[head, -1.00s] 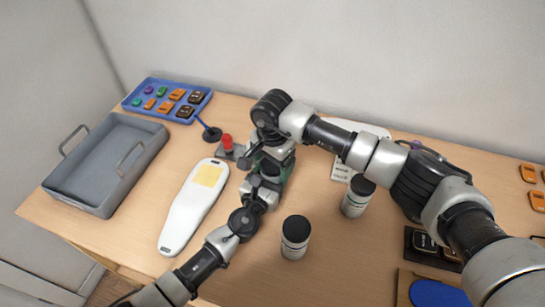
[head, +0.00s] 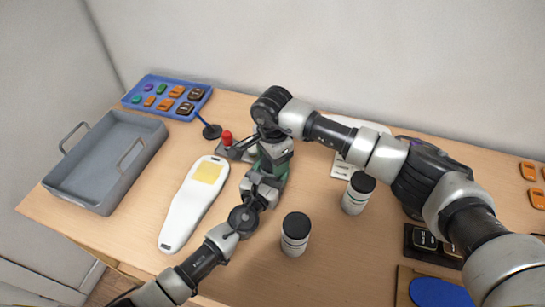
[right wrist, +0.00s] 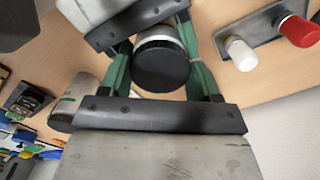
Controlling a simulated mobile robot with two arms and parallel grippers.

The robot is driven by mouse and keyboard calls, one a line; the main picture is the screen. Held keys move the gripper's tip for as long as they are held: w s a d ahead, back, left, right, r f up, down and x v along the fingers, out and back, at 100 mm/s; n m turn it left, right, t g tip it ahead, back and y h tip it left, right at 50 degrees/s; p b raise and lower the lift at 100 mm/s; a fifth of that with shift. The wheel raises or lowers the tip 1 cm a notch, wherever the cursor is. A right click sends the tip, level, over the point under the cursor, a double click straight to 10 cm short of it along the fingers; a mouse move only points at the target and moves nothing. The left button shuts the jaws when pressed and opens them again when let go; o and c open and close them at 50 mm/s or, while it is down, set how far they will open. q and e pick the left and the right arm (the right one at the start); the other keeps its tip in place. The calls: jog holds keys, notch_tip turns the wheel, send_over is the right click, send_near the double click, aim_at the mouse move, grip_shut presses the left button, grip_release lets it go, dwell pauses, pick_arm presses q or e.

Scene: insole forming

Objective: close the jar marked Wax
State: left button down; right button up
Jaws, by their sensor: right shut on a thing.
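My right gripper (head: 270,168) reaches down at the middle of the table, and my left gripper (head: 264,182) meets it from below left. In the right wrist view, a jar with a black lid (right wrist: 161,64) and a pale rim under it sits between green fingers. My right gripper is shut on this jar's lid, as far as I can see; the lid appears to be on the jar. The left gripper's grip is hidden by the arms. I cannot read any jar label.
A grey tray (head: 72,193) and a blue tray (head: 135,92) with small parts lie at the left. A white insole-shaped board (head: 185,220) lies left of my grippers. A red knob (head: 227,137) stands close behind them. A blue oval (head: 438,293) lies front right.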

jog(key=o, duration=1)
jog(key=shift+r, duration=2.3)
jog(key=shift+r+n, duration=0.3)
jog(key=shift+r, duration=0.1)
jog(key=shift+c, duration=0.3)
notch_tip(320, 180, up, 3)
jog(key=n, duration=0.2)
jog(key=shift+f+n, duration=0.15)
jog(key=shift+n, duration=0.15)
jog(key=shift+f, duration=0.1)
jog(key=shift+f, duration=3.95)
